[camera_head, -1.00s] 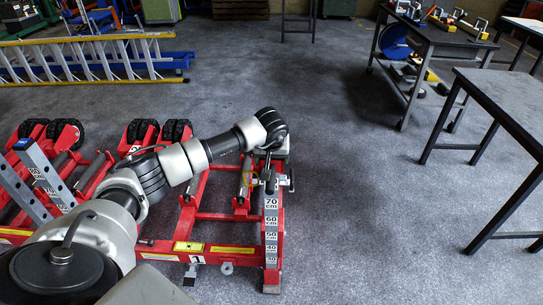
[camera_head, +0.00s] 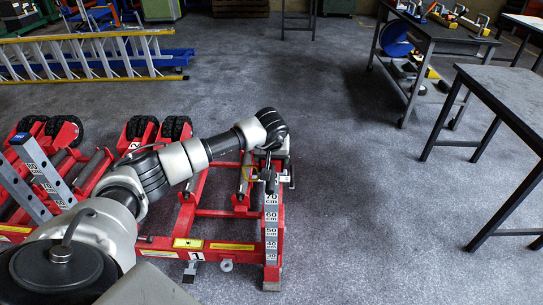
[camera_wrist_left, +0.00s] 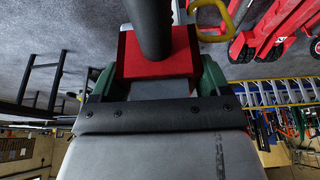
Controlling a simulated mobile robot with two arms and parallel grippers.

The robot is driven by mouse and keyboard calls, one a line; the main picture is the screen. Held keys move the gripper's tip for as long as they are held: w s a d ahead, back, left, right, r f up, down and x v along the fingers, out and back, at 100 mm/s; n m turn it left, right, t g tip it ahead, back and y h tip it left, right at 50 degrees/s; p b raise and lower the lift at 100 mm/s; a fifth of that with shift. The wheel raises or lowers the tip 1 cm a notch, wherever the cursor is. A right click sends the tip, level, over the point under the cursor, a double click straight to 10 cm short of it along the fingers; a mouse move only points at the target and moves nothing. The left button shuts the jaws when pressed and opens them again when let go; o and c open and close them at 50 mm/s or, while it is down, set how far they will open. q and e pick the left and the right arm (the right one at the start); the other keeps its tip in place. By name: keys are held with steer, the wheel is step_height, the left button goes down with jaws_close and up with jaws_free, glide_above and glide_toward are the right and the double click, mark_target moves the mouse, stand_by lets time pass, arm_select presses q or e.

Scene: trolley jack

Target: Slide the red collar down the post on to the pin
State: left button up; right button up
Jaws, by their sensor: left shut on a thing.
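My left gripper (camera_head: 268,172) is at the top of the upright post (camera_head: 271,235), which carries a centimetre scale and stands at the right end of the red jack frame (camera_head: 215,246). In the left wrist view the red collar (camera_wrist_left: 133,65) sits between the green fingers of my left gripper (camera_wrist_left: 155,82), which is shut on it. A dark round bar (camera_wrist_left: 153,25) stands out from the collar. In the head view the collar is hidden by the gripper and wrist. I cannot make out the pin. My right gripper is not in view.
Red wheeled frames and a grey marked ladder-like part (camera_head: 42,170) lie left of the post. A yellow ladder (camera_head: 85,58) lies behind. A bare table (camera_head: 510,95) and a tool trolley (camera_head: 440,35) stand at the right. The floor between is clear.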

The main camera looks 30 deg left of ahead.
arm_select(q)
steer(key=shift+f, duration=0.2)
steer(key=o, duration=1.1)
steer(key=shift+r, duration=0.1)
steer(key=shift+c, duration=0.2)
steer(key=shift+o, duration=0.9)
steer(key=shift+s, duration=0.1)
steer(key=b+v, duration=0.1)
steer(key=v, duration=0.9)
steer(key=shift+d+r, duration=0.15)
steer(key=shift+r, duration=0.2)
steer(key=shift+s, duration=0.1)
